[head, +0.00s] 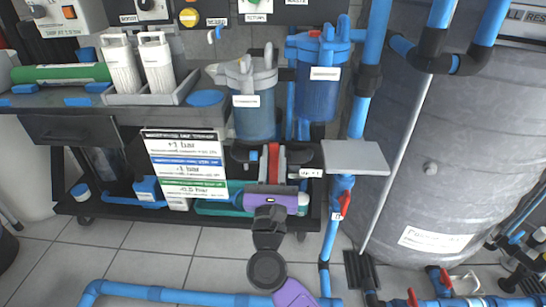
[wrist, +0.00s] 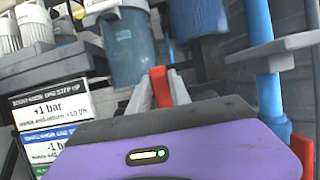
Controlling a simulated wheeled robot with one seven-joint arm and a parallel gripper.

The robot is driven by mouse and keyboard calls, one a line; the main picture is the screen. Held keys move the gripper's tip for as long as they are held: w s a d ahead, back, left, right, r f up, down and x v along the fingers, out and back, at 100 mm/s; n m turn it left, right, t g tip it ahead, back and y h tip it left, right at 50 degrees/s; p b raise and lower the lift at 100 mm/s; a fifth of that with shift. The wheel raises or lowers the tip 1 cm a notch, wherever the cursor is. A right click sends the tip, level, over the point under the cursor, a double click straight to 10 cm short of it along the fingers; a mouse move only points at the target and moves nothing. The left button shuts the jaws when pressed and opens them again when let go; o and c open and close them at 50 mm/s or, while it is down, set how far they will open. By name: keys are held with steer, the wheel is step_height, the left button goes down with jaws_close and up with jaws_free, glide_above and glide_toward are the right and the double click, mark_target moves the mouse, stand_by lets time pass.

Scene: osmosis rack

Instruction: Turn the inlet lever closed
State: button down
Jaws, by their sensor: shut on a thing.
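A red lever (head: 274,163) shows upright between the fingers of my gripper (head: 272,151), low at the front of the rack. My gripper is shut on it. In the wrist view the red lever (wrist: 160,86) sits between the two grey fingertips (wrist: 162,77), with the purple gripper body below. The lever's pivot and valve body are hidden behind my gripper.
Two filter housings, one grey-topped (head: 253,113) and one blue (head: 318,92), hang above. A pressure sign (head: 185,163) stands at left. A grey plate (head: 355,157), a blue pipe with another red lever (head: 345,203) and a big grey tank (head: 450,150) are at right.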

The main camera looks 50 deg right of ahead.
steer(key=c, duration=1.2)
jaws_free()
steer(key=p+v, duration=0.1)
steer(key=v, duration=0.7)
steer(key=shift+d, duration=0.1)
